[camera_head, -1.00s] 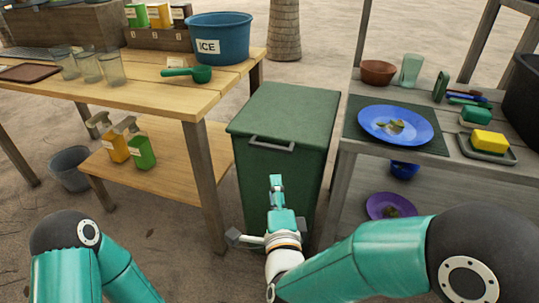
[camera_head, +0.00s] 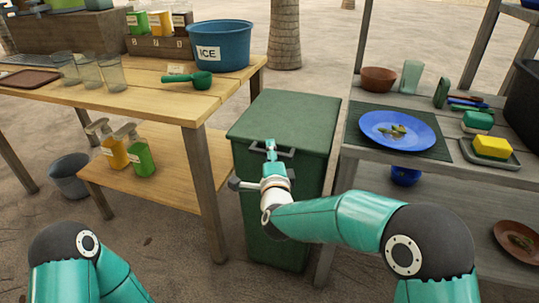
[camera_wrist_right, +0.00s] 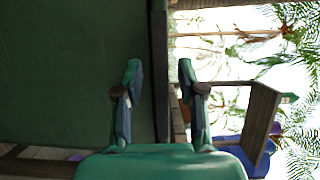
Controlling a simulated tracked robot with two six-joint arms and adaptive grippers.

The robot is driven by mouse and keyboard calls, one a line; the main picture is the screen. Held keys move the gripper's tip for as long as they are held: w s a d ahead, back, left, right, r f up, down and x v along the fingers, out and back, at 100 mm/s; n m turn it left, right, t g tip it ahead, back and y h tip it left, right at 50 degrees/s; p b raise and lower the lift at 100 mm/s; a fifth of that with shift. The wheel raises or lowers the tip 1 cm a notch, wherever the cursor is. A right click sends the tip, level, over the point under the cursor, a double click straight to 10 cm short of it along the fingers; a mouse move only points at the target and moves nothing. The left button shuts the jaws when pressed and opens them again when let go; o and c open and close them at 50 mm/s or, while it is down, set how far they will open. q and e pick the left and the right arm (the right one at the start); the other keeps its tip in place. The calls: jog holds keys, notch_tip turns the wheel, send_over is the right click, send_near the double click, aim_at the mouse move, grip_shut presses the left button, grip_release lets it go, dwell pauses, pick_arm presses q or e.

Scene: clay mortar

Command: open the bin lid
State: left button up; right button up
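The green bin (camera_head: 275,205) stands between the two tables. Its lid (camera_head: 286,115) is closed, with a grey handle (camera_head: 284,153) on its front edge. My right gripper (camera_head: 271,148) is at the front of the lid, overlapping the left part of the handle in the head view; I cannot tell if it touches. In the right wrist view my right gripper (camera_wrist_right: 159,78) has its fingers apart, with a dark edge strip of the bin between them in the picture and green bin surface to the left. My left gripper is out of view.
A wooden table (camera_head: 150,92) with an ICE bucket (camera_head: 221,45) and a green scoop (camera_head: 190,79) stands left of the bin. A grey table (camera_head: 432,168) with a blue plate (camera_head: 375,127) and yellow sponge (camera_head: 492,146) stands close on the right.

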jog(key=shift+w, duration=0.1)
grip_shut()
